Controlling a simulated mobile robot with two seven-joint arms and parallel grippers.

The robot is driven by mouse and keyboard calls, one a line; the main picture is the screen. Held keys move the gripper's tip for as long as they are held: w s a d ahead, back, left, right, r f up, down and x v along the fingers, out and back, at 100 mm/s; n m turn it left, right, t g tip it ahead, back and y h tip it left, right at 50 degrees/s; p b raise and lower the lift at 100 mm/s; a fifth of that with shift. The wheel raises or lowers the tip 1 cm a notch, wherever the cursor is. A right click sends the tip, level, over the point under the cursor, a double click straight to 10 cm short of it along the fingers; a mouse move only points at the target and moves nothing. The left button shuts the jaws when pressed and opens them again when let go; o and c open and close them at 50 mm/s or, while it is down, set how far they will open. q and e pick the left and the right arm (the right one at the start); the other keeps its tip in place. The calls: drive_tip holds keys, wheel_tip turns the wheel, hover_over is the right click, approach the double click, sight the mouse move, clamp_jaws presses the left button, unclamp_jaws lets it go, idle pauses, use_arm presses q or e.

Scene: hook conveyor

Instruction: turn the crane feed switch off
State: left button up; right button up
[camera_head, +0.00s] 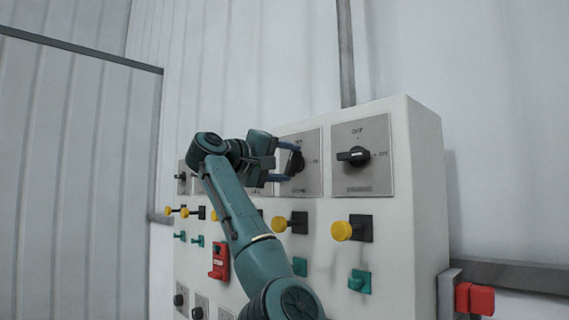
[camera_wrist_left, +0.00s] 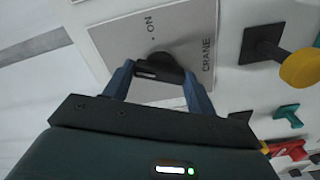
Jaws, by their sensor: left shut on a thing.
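The crane feed switch is a black rotary knob (camera_head: 297,163) on a grey square plate (camera_head: 313,182), on the upper part of a white control box. In the left wrist view the knob (camera_wrist_left: 160,66) sits on a plate lettered "ON" and "CRANE". My left gripper (camera_head: 287,163) is at this knob, its two blue fingers shut on it from opposite sides. The fingers and palm hide part of the knob and plate, and I cannot tell surely which mark it points to. My right gripper is not in view.
A similar black rotary switch (camera_head: 354,157) is on the plate to the right. Below are yellow knobs (camera_head: 342,231), green handles (camera_head: 360,281) and a red switch (camera_head: 219,261). A red block (camera_head: 474,299) is on the rail at the right. My left arm crosses the box's front.

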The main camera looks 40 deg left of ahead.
use_arm(q)
drive_tip(key=n, duration=0.3)
drive_tip(key=shift+n, duration=1)
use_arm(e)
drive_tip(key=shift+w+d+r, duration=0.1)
use_arm(q)
drive_tip(key=o, duration=1)
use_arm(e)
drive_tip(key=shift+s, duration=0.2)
use_arm(q)
drive_tip(key=shift+s+a, duration=0.1)
drive_tip(key=shift+s, duration=0.45)
drive_tip(key=s+b, duration=0.1)
drive_tip(key=s, duration=0.3)
drive_tip(key=s+b, duration=0.1)
drive_tip(key=s, duration=0.3)
drive_tip(key=s+a+b, duration=0.1)
drive_tip(key=s+b, duration=0.1)
drive_tip(key=s, duration=0.2)
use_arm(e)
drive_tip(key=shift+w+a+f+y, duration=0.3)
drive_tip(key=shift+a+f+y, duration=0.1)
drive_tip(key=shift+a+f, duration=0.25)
